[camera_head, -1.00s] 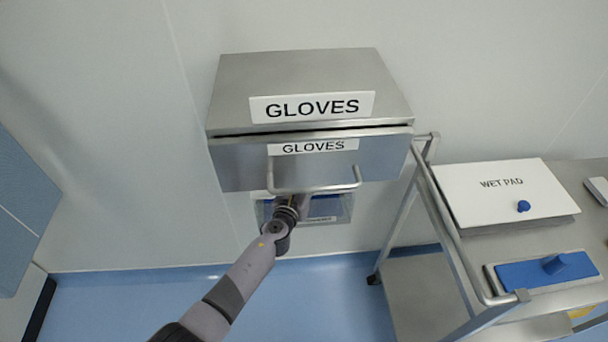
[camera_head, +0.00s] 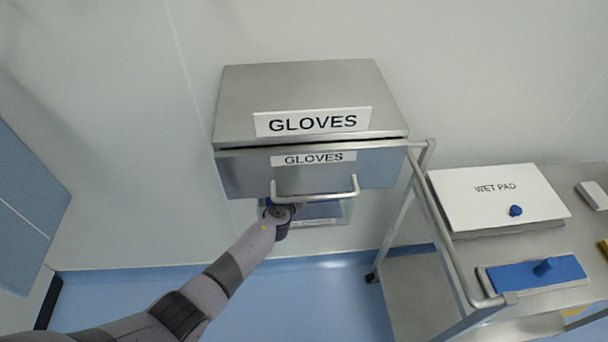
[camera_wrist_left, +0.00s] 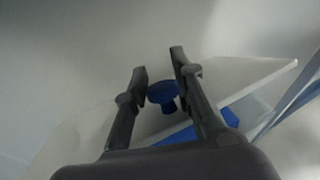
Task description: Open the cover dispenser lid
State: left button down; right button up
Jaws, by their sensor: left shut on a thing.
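Under the gloves box, a small clear-fronted dispenser (camera_head: 325,212) with blue contents and a small label shows in the head view, mostly hidden by the box above. In the left wrist view its pale lid (camera_wrist_left: 245,75) is a tilted panel with a round blue knob (camera_wrist_left: 162,93). My left gripper (camera_wrist_left: 159,62) has a finger on each side of the knob and is shut on it. In the head view my left wrist reaches under the gloves box, whose handle and front hide the fingers. Blue contents (camera_wrist_left: 180,134) show under the lid. My right gripper is not in view.
The steel gloves box (camera_head: 310,95) with its bar handle (camera_head: 316,195) juts from the wall just above my left wrist. A steel cart (camera_head: 520,235) stands to the right with a WET PAD box (camera_head: 490,205) and a blue-lidded tray (camera_head: 520,274). The floor at left is clear.

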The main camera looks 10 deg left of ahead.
pick_arm(q)
jog(key=shift+w+r, duration=0.5)
jog(key=shift+r, duration=0.2)
jog(key=c, duration=1.8)
grip_release()
jog(key=o, duration=0.5)
jog(key=shift+f, duration=0.25)
jog(key=shift+s, duration=0.15)
jog(key=shift+s+a+f, duration=0.1)
jog(key=shift+s, duration=0.1)
jog(key=v, duration=0.5)
jog(key=f+v, duration=0.1)
jog(key=v, duration=0.4)
jog(key=f+v, duration=0.1)
jog(key=v, duration=0.5)
jog(key=shift+s+a+f, duration=0.1)
jog(key=shift+s+f, duration=0.1)
jog(key=shift+s, duration=0.2)
jog(key=shift+c, duration=0.3)
